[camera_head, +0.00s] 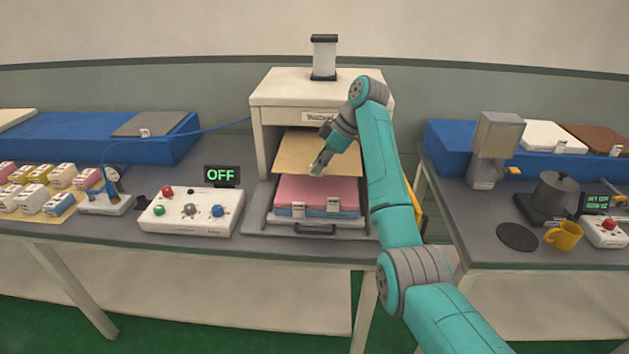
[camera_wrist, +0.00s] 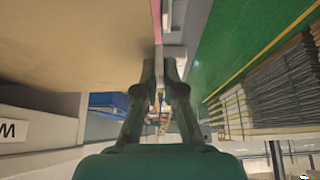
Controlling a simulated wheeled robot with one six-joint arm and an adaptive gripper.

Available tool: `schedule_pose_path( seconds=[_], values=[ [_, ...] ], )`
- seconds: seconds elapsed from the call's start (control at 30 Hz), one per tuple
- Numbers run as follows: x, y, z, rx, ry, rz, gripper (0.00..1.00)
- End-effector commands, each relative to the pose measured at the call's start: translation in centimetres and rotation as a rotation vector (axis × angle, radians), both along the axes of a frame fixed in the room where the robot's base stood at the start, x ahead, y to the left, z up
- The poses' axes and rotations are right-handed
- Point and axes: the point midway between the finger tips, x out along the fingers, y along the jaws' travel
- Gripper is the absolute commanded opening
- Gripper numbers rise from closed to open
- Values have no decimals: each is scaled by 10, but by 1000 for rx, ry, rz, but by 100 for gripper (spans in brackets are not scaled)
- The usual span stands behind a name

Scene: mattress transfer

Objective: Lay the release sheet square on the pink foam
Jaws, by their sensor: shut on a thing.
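The release sheet (camera_head: 295,153) is a thin tan sheet under the press head, above the rear of the pink foam. My gripper (camera_head: 318,168) is shut on its front edge, near the middle. The pink foam (camera_head: 315,188) lies on a blue layer on the tray, with two white tags at its front. In the wrist view the sheet (camera_wrist: 75,40) fills the upper left, my gripper's fingers (camera_wrist: 160,85) are close together, and a thin pink strip of foam (camera_wrist: 156,22) shows beyond them. The sheet hides the foam's rear edge. I cannot tell whether they touch.
The white press (camera_head: 262,130) stands around the sheet on both sides and above. The tray (camera_head: 264,217) has a front handle. A control box (camera_head: 190,225) with buttons and an OFF display (camera_head: 221,175) stand left. A coffee-machine-like device (camera_head: 494,150) stands right, across a gap.

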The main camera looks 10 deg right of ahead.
Motion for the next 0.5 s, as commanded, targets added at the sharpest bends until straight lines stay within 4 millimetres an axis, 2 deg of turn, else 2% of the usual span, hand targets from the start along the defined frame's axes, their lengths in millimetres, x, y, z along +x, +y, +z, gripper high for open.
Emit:
schedule_pose_path(
  seconds=[0.3,0.5],
  values=[
    [-1,-1,-47,1,4,1,0],
    [-1,-1,-66,0,1,2,0]
  ],
)
